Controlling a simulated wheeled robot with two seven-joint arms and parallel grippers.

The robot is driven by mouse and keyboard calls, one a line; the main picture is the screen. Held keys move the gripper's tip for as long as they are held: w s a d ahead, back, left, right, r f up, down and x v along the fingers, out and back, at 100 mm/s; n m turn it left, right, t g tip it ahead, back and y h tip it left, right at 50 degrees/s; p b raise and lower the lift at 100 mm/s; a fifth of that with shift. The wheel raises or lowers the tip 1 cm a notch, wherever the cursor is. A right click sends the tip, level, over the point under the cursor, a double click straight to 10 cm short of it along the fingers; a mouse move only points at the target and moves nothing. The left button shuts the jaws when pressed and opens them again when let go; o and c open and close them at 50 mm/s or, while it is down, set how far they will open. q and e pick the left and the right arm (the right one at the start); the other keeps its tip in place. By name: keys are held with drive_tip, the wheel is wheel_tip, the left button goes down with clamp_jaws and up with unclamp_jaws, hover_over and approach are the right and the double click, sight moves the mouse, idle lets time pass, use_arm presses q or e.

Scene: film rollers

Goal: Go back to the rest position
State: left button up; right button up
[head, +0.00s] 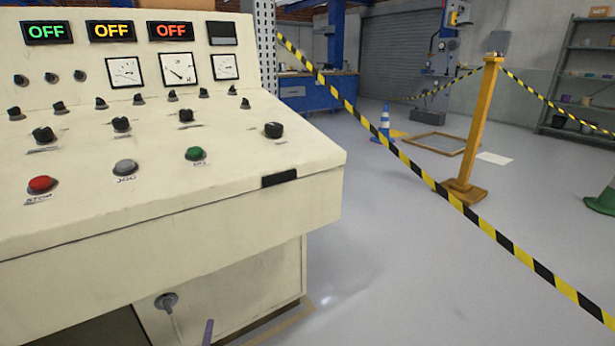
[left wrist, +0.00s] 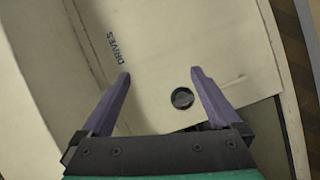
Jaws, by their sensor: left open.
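My left gripper (left wrist: 160,75) is open in the left wrist view, with its two purple fingers spread apart and nothing held between them. Beyond the fingers is a cream panel marked "DRIVES". A dark round fitting (left wrist: 182,98) on that panel shows between the fingers, closer to the right one. Whether the fingers touch the panel I cannot tell. In the head view only a thin purple finger piece shows at the bottom edge, in front of the cream control console (head: 270,215). My right gripper is not clearly seen in either view.
The console fills the left side, with knobs, a red button (head: 41,184), a green button (head: 195,154) and three lit "OFF" displays.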

use_arm(q)
drive_tip(key=s+d+f+m+g+h, duration=0.1)
drive_tip(key=s+d+m+g+h, duration=0.5)
drive_tip(key=d+m, duration=0.55)
drive_tip(key=s+d+m+g+h, duration=0.1)
drive_tip(key=s+d+m+g, duration=0.3)
drive_tip(key=s+m, duration=0.6)
drive_tip(key=s+a+g+y+p, duration=0.1)
drive_tip(key=s+a+g+p, duration=0.1)
drive_tip(key=s+a+p, duration=0.2)
drive_tip(key=s+a+f+n+g+y+p, duration=0.1)
drive_tip(key=s+a+p, duration=0.3)
drive_tip(key=s+p, duration=0.6)
drive_tip(key=s+a+n+g+y+p, duration=0.1)
drive_tip(key=s+a+p, duration=0.4)
drive_tip(key=p, duration=1.2)
drive_tip(key=s+g, duration=0.1)
drive_tip(key=s, duration=0.2)
drive_tip(key=shift+f+g, duration=0.25)
drive_tip(key=shift+g, duration=0.05)
use_arm(e)
drive_tip(key=s+d+g+h, duration=0.1)
drive_tip(key=s+d+g, duration=0.1)
drive_tip(key=s+d, duration=0.4)
drive_tip(key=s+d+f+g+h, duration=0.1)
drive_tip(key=s+d, duration=0.5)
drive_tip(key=s, duration=0.8)
drive_tip(key=shift+s+m+g+h, duration=0.2)
drive_tip(key=shift+m+g+h, duration=0.1)
drive_tip(key=shift+g+h, duration=0.4)
